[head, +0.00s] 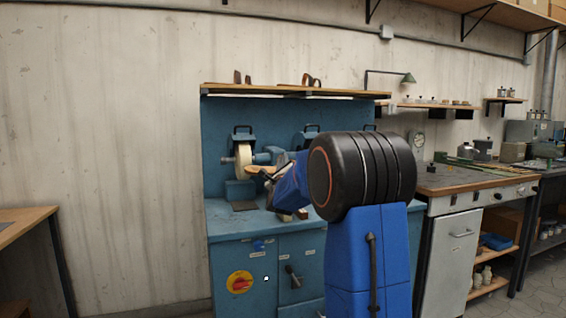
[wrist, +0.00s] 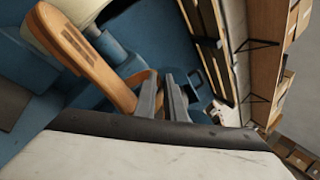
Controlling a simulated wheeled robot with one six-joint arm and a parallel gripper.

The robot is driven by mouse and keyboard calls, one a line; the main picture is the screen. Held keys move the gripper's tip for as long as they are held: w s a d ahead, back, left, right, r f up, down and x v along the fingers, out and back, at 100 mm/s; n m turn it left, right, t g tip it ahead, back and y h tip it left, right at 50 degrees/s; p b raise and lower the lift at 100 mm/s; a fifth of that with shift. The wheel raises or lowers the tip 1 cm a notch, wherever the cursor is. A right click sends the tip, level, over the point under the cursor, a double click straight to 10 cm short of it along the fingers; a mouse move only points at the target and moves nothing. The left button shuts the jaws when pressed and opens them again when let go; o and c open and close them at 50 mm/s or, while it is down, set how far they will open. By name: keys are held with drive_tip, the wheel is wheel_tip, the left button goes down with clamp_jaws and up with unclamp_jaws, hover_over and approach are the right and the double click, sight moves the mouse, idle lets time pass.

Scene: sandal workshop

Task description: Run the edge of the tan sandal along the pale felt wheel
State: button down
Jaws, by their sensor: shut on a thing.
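The tan sandal (wrist: 92,62) runs diagonally across the upper left of the wrist view, with its strap (wrist: 142,76) by my fingertips. My gripper (wrist: 161,82) is shut on it there. In the head view the sandal (head: 257,170) shows as a thin tan strip at the front of the pale felt wheel (head: 243,160). The wheel is also partly in view behind the sandal in the wrist view (wrist: 75,8). The sandal overlaps the wheel in both views; I cannot tell whether they touch. My own arm hides much of the gripper in the head view.
The blue machine bench (head: 222,228) stands against the wall, with a shelf (head: 240,90) above it. Another machine guard (head: 306,135) rises right of the wheel, partly behind my arm. A workbench (head: 455,180) stands at right, and a wooden table (head: 22,222) at left.

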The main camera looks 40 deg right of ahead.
drive_tip(key=shift+w+d+r, duration=0.1)
drive_tip(key=shift+w+r, duration=0.05)
drive_tip(key=shift+w, duration=0.2)
idle(0.8)
drive_tip(key=shift+a+n+h, duration=0.3)
drive_tip(key=shift+a+h, duration=0.2)
drive_tip(key=shift+a, duration=0.5)
idle(0.6)
drive_tip(key=w+a, duration=0.1)
drive_tip(key=a, duration=0.6)
idle(4.5)
